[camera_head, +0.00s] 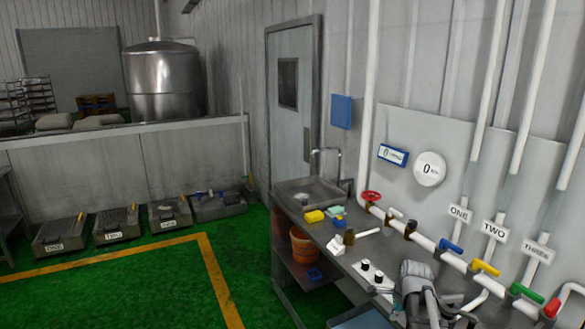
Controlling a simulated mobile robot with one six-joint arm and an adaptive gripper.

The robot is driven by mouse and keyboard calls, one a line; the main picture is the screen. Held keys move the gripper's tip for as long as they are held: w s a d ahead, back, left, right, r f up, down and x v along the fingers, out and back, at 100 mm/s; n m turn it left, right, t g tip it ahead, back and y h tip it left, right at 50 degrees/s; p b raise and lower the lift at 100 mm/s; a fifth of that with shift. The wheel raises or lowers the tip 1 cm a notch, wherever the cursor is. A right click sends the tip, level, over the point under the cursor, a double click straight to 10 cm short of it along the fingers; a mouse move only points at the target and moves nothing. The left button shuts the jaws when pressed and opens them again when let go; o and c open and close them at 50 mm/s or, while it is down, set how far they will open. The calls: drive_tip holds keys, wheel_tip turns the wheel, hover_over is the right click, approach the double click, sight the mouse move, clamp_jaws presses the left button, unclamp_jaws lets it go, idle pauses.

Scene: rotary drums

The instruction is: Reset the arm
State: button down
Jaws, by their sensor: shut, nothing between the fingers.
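My arm shows at the bottom right as grey links in front of the steel counter (325,232). My gripper (391,294) is at the left side of these links, low over the front part of the counter. It looks shut and holds nothing. Its fingertips are small and partly hidden, so their exact pose is hard to tell. It is just right of a white panel with black knobs (372,277).
Wall pipes carry a red wheel (371,197) and coloured valve handles, including blue (451,246) and yellow (486,267). Green floor at left is open; labelled drum units (117,224) line the low wall.

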drive_tip(key=s+a+f+n+g+h+b, duration=0.1)
drive_tip(key=s+a+f+n+g+b, duration=0.1)
drive_tip(key=s+a+n, duration=1.1)
drive_tip(key=shift+a+f+n+b, duration=0.15)
drive_tip(key=shift+f+n+b, duration=0.75)
drive_tip(key=shift+n, duration=2.1)
drive_tip(key=shift+f, duration=0.15)
